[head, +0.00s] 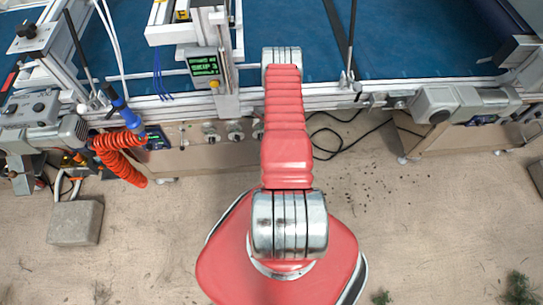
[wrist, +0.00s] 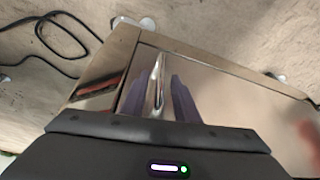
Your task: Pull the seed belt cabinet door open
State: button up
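In the wrist view, my gripper (wrist: 159,90) has two purple fingers, one on each side of a thin, upright metal handle (wrist: 157,75). A gap shows between the fingers, and I see no clear contact with the handle. The handle stands in front of a shiny, beige-framed cabinet door (wrist: 235,85). The door looks flush with its frame, with a thin seam along its edge. In the head view, my red arm reaches forward to the machine and hides my gripper and the handle. A beige cabinet front (head: 190,158) shows low under the machine, left of my arm.
The blue belt (head: 290,65) runs along the back behind a metal rail. An orange coiled hose (head: 120,155) hangs at the left, above a grey block (head: 76,223). A black cable (head: 335,145) lies to the right of my arm. The floor at front right is mostly clear.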

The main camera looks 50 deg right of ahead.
jog(key=shift+c, duration=0.5)
grip_shut()
jog(key=shift+s+a, duration=0.1)
